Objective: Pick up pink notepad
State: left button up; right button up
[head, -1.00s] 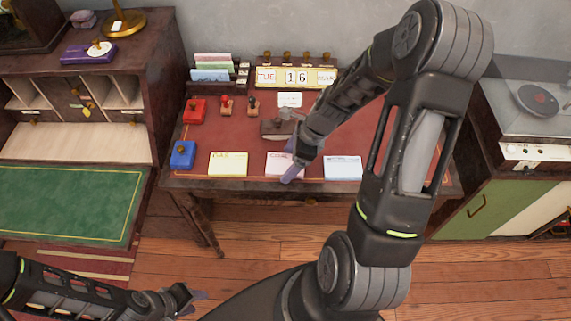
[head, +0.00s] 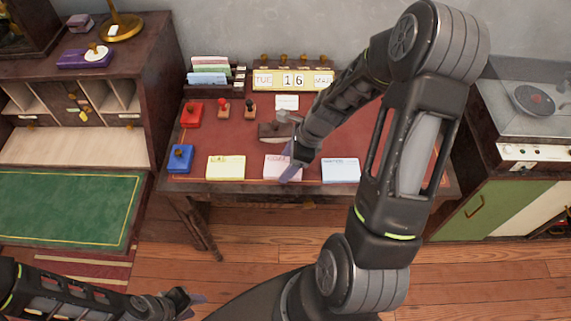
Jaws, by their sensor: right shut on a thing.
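The pink notepad (head: 273,168) lies near the front edge of the red-topped desk, between a yellow notepad (head: 225,167) and a blue-white notepad (head: 340,170). My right gripper (head: 290,172) is at the pink notepad's right side, shut on it. The gripper's fingers and hand hide the notepad's right edge, and I see no clear gap between the pad and the desk. My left gripper (head: 195,301) is low at the bottom left, away from the desk. Its finger gap is too small to tell.
A blue stamp pad (head: 180,158), a red box (head: 191,114) and two stamps stand on the desk (head: 238,142) at left. A grey-brown object (head: 275,131) sits behind the notepad. A calendar (head: 292,79) stands at the back.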

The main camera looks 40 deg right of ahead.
notch_tip(320, 180, up, 10)
jog(key=shift+p, duration=0.4)
dwell(0.5)
